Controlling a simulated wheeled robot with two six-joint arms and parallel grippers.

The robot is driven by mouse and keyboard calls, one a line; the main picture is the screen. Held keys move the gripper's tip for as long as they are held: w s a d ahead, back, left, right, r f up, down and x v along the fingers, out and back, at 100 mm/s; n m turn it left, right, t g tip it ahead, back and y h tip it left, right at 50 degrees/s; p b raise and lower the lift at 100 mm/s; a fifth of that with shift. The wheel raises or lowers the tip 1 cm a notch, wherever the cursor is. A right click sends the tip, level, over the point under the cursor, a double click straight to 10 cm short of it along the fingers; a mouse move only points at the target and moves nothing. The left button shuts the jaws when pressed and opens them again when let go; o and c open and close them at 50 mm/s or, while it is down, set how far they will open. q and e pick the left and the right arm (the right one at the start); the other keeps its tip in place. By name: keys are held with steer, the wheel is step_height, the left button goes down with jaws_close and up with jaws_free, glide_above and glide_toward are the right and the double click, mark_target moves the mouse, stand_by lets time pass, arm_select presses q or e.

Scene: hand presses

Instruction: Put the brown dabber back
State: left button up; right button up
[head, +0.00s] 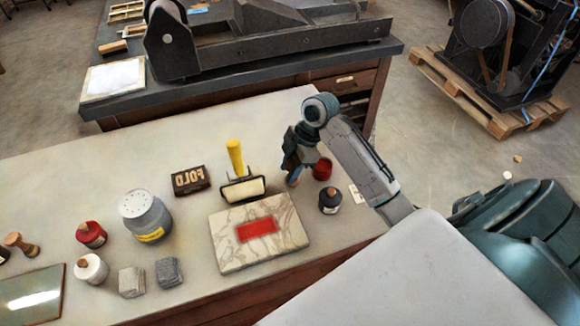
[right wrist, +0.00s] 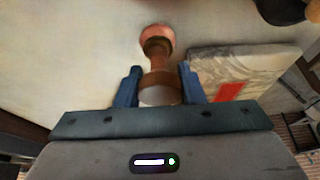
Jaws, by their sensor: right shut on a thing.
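My right gripper (head: 292,178) is above the table just beyond the right back corner of the marble slab (head: 222,256). In the right wrist view its blue fingers (right wrist: 160,88) are shut on a brown dabber (right wrist: 157,55). The dabber has a turned brown handle and a pinkish red pad at the end away from the gripper. In the head view the gripper mostly hides it. I cannot tell whether the pad touches the table. Another wooden piece with a knob (head: 20,244) stands at the far left. My left gripper is not in view.
Bare table lies behind the block.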

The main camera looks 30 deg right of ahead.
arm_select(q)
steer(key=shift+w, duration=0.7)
arm_select(e)
steer(key=o, duration=1)
steer(key=shift+f, duration=0.1)
steer(key=shift+d+r, duration=0.15)
steer(key=shift+r, duration=0.35)
arm_select(q)
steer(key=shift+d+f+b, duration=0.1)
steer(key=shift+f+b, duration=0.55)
steer(key=shift+b, duration=0.15)
arm_select(e)
steer(key=v, duration=1.1)
steer(key=shift+d, duration=0.1)
